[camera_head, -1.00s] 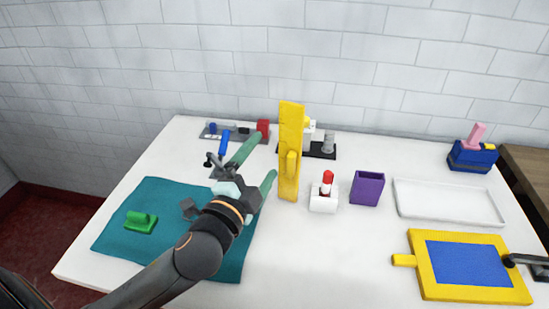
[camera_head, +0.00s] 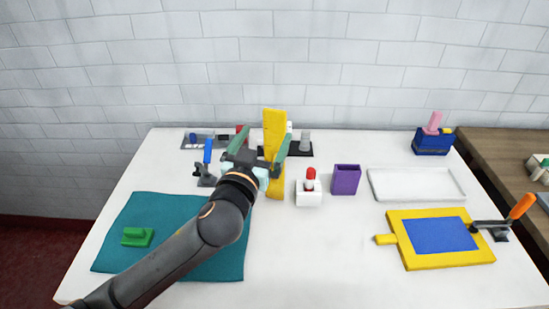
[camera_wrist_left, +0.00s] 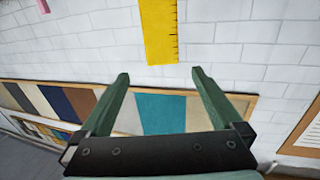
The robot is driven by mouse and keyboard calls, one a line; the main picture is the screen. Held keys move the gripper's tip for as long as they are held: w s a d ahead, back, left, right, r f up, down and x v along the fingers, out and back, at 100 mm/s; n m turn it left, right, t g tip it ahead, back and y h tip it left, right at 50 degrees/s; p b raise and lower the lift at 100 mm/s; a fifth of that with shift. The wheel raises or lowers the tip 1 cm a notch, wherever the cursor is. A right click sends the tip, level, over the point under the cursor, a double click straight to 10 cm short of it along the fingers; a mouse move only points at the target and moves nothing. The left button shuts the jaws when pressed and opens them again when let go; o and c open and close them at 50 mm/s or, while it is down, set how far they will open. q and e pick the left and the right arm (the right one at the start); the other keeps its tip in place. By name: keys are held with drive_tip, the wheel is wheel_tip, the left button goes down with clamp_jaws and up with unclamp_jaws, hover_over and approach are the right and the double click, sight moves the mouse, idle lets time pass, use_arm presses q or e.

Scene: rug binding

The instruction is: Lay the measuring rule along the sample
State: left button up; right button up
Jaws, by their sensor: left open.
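The measuring rule (camera_head: 274,124) is a tall yellow bar standing upright near the back middle of the white table. The sample appears to be the teal cloth (camera_head: 190,262) lying flat at the front left. In the left wrist view the rule (camera_wrist_left: 158,30), with black tick marks along one edge, shows beyond the gap between the fingertips (camera_wrist_left: 158,75). Nothing is between the fingers there. My right gripper is not in view.
A green block (camera_head: 138,238) sits on the cloth. Right of the rule stand a white holder (camera_head: 308,198) with a red-topped item and a purple cup (camera_head: 345,181). A white tray (camera_head: 415,197) and yellow-framed blue panel (camera_head: 395,255) lie right. The front middle is clear.

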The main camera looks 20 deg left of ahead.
sight(274, 114)
use_arm(q)
drive_tip(key=w, duration=0.2)
drive_tip(key=w+p, duration=0.1)
drive_tip(key=w, duration=0.3)
drive_tip(key=shift+a+r+p, duration=0.35)
drive_tip(key=shift+w+f, duration=0.1)
drive_tip(key=shift+w, duration=0.3)
clamp_jaws()
idle(0.4)
